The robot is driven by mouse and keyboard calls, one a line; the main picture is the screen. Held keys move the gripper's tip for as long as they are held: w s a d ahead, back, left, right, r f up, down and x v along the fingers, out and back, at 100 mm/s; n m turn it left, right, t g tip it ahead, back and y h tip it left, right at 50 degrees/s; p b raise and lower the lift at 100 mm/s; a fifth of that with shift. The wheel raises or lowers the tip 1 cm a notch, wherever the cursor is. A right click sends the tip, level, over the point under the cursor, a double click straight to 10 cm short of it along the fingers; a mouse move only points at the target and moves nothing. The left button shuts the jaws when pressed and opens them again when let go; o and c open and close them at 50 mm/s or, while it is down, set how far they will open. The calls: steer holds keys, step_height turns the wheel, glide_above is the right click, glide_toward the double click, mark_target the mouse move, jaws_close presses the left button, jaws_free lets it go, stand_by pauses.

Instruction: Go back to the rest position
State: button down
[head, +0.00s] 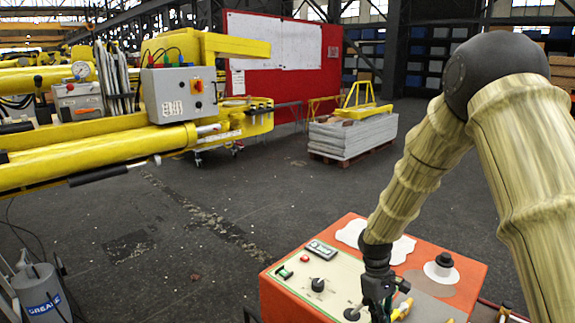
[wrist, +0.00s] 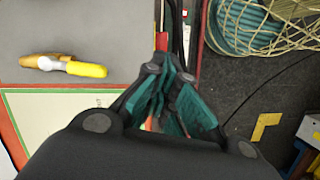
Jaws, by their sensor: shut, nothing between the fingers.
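My gripper (head: 376,312) hangs at the end of my tan segmented arm, over the orange control box (head: 272,293). In the wrist view my gripper (wrist: 172,100) shows its teal finger pads close together, with nothing seen held between them. A yellow-handled tool (wrist: 75,67) lies on the grey top to the left of the fingers. In the head view this tool (head: 403,308) is partly hidden beside the gripper.
A coiled teal hose (wrist: 245,28) in netting lies at right in the wrist view. A yellow boom (head: 100,163) and grey electrical box (head: 180,94) stand left. Middle floor is open.

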steer(key=s+a+f+m+y, duration=0.1)
steer(key=s+a+f, duration=0.1)
steer(key=s+f, duration=0.65)
steer(key=s+a+f+m+y, duration=0.1)
steer(key=s+a+f+m, duration=0.1)
steer(key=s+f, duration=0.65)
steer(key=s+d+f+m+t, duration=0.1)
steer(key=s+f, duration=0.3)
steer(key=s, duration=0.5)
steer(key=s+f+m+t, duration=0.1)
steer(key=s+f, duration=0.4)
steer(key=s, duration=0.5)
steer(key=shift+d+m+t+h, duration=0.3)
steer(key=shift+d+m, duration=0.05)
steer(key=shift+m, duration=0.55)
